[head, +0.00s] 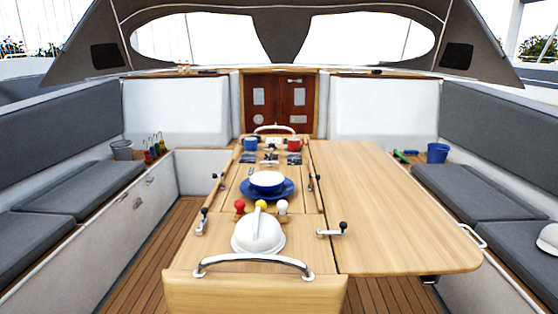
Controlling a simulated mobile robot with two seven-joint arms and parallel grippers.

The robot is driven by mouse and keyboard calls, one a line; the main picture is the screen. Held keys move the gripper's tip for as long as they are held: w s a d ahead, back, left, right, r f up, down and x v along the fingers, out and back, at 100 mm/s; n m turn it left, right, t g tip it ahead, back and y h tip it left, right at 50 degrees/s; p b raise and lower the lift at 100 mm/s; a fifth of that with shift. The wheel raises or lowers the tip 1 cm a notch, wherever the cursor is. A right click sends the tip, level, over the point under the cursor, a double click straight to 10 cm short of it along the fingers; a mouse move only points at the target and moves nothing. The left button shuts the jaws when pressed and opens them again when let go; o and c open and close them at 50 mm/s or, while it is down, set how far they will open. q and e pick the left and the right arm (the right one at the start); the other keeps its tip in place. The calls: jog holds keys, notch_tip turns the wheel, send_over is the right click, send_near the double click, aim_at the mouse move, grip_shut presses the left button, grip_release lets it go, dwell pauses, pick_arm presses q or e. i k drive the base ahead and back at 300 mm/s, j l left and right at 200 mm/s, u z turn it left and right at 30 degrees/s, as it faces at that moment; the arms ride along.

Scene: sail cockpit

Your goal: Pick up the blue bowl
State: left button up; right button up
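A blue bowl (267,185) with a pale interior stands in the middle of the wooden cockpit table (385,225). It sits on a wider blue plate (288,190). A pale utensil appears to lean in the bowl, but it is too small to be sure. Neither of my grippers shows in the head view.
A white domed object (258,235) and red, yellow and white knobs stand in front of the plate. A metal rail (253,261) crosses the table's near end. Blue (250,144) and red (293,145) mugs stand behind.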

aim_at(266, 183)
jog(key=k, duration=0.5)
jog(key=k+z, duration=0.15)
jog(key=z, duration=0.9)
jog(key=j+z, duration=0.35)
jog(key=j, duration=3.8)
